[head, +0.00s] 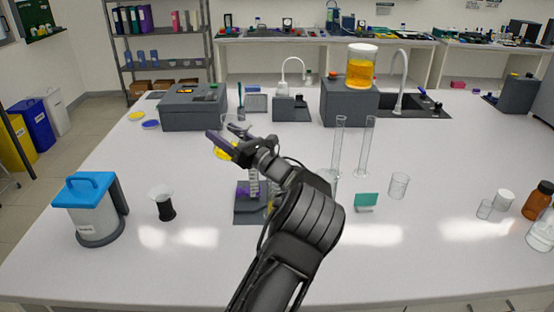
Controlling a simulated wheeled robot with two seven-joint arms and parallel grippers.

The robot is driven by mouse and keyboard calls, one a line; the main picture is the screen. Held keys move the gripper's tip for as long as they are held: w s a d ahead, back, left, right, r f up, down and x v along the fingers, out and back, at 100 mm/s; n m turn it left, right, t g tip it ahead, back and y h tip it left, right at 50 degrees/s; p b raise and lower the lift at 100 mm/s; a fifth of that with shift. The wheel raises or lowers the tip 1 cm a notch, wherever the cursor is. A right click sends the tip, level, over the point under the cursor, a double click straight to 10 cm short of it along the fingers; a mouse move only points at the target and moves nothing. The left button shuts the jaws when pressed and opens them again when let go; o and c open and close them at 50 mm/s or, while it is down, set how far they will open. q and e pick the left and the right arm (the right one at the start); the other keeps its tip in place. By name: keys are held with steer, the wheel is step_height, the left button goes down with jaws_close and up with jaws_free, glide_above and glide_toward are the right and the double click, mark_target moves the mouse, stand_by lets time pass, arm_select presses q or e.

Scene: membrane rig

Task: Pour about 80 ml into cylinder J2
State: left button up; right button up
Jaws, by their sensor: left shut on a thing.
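My left gripper (224,136) is raised over the middle-left of the bench. It is shut on what looks like a clear vessel with yellow liquid (222,152), mostly hidden by the fingers. Two tall, clear, empty-looking cylinders, a left one (338,150) and a right one (366,148), stand upright to the right of the gripper, apart from it. No label J2 is readable on either. A large jar of orange-yellow liquid (361,70) stands on a grey block (349,103) behind them. My right gripper is not in view.
A purple-and-grey stand (245,212) is partly behind my arm. A teal card (366,200) and an empty beaker (398,185) stand right of it. A blue-lidded container (91,208) and a black-based cup (162,202) stand left. The right-front bench is mostly clear.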

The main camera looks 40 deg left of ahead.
arm_select(q)
steer(key=shift+s+a+f+n+h, duration=0.15)
steer(key=shift+f+n+h, duration=0.15)
steer(key=shift+f, duration=0.25)
steer(key=shift+s+a+f+n+h, duration=0.1)
steer(key=shift+a+f+n+h, duration=0.15)
steer(key=shift+f, duration=0.3)
steer(key=shift+s+a+f+n+h, duration=0.1)
steer(key=shift+a+f+n+h, duration=0.05)
steer(key=shift+f+n+h, duration=0.3)
steer(key=shift+s+a+f+n+h, duration=0.1)
steer(key=shift+f+n+h, duration=0.1)
steer(key=shift+f+h, duration=0.25)
steer(key=shift+r, duration=0.1)
